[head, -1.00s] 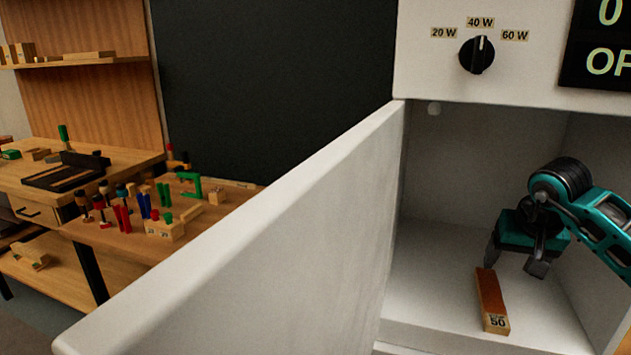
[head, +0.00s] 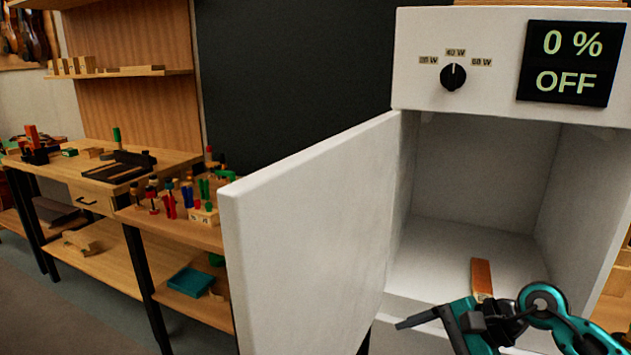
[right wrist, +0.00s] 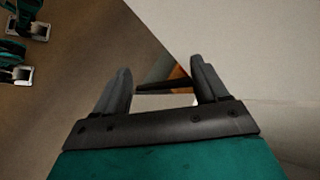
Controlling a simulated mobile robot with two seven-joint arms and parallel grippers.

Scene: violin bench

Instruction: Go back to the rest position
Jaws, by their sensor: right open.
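My right gripper (head: 428,328) is in front of the white cabinet's opening, low in the head view. In the right wrist view its two fingers (right wrist: 158,78) are apart, with nothing held between them. A reddish-brown wooden block (head: 482,275) lies on the floor of the white cabinet (head: 424,240); my right arm hides its near end. The cabinet door (head: 310,220) stands open to the left. My left gripper is not seen in the head view.
The cabinet's dial (head: 453,77) points near 40 W, and its display (head: 570,64) reads 0 % and OFF. A wooden workbench (head: 100,185) with tools and several clamps stands at the left. Open floor (head: 75,310) lies in front of it.

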